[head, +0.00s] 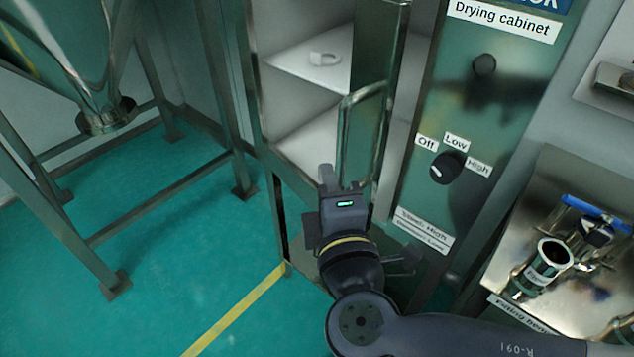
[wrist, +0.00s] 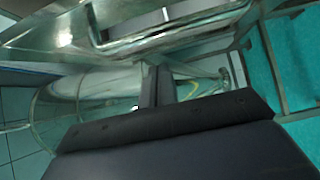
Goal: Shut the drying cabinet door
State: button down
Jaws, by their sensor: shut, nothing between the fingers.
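The drying cabinet door (head: 370,150) is a greenish shiny metal panel in the head view. It stands open, seen nearly edge-on, beside the control panel. A bent metal bar handle (head: 347,125) sticks out from its left side. The cabinet opening to its left shows pale shelves (head: 310,65). My gripper (head: 341,180) is shut and empty, just below the handle, in front of the lower door. I cannot tell whether it touches the door. In the wrist view, the closed fingers (wrist: 158,86) point at blurred, shiny metal; a bright bar crosses above them.
The control panel right of the door has a black knob (head: 446,167) and labels. A bench (head: 560,300) with a metal cup (head: 545,265) stands at the right. A steel frame with a hopper (head: 75,60) stands at the left. Open green floor (head: 190,270) lies between.

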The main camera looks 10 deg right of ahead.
jog(key=shift+w+d, duration=0.1)
jog(key=shift+d, duration=0.5)
jog(key=shift+a+f, duration=0.1)
dwell(0.3)
